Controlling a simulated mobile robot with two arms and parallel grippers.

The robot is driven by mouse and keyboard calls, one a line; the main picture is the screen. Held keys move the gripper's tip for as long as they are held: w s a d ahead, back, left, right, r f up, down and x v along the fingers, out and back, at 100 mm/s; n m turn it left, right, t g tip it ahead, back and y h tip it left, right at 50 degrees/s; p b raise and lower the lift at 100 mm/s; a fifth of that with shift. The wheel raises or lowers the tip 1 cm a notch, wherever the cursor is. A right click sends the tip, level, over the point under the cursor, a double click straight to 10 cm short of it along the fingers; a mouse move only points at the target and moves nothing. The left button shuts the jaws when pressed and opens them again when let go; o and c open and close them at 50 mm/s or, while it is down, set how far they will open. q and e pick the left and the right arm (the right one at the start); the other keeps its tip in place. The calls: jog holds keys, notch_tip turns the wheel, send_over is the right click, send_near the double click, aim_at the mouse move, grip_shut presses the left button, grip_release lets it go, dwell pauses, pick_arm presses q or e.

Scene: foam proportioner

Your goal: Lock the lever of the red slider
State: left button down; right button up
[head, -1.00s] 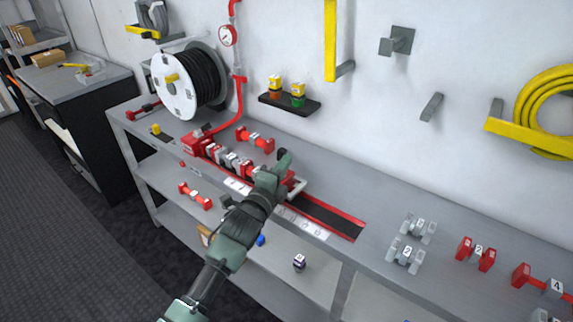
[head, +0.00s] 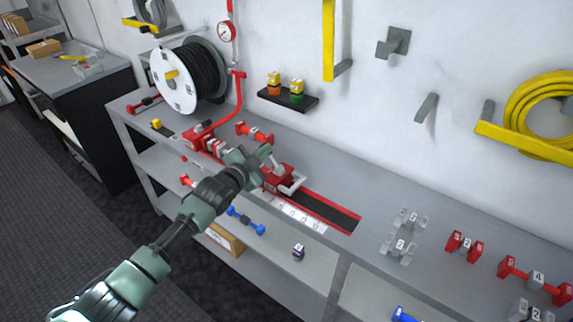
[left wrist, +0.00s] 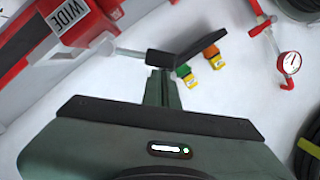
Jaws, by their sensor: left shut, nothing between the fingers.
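The red slider (head: 277,181) sits on the red-edged rail of the bench, with a pale bent handle (head: 292,187) at its front right. Its lever (head: 272,158) stands up from the block as a pale rod, tilted to the left at the top. In the left wrist view the slider shows as a red block with a "WIDE" label (left wrist: 66,14). There the lever's grey rod (left wrist: 128,52) meets a dark piece at the fingertips. My left gripper (head: 246,156) is shut and empty, just left of the lever; I cannot tell whether they touch. My right gripper is out of view.
The rail (head: 325,210) runs clear to the right of the slider. Red and grey fittings (head: 213,147) stand to the left.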

pick_arm(q)
jog(key=shift+w+a+f+n+b, duration=0.4)
jog(key=shift+a+b, duration=0.05)
jog(key=shift+a, duration=0.15)
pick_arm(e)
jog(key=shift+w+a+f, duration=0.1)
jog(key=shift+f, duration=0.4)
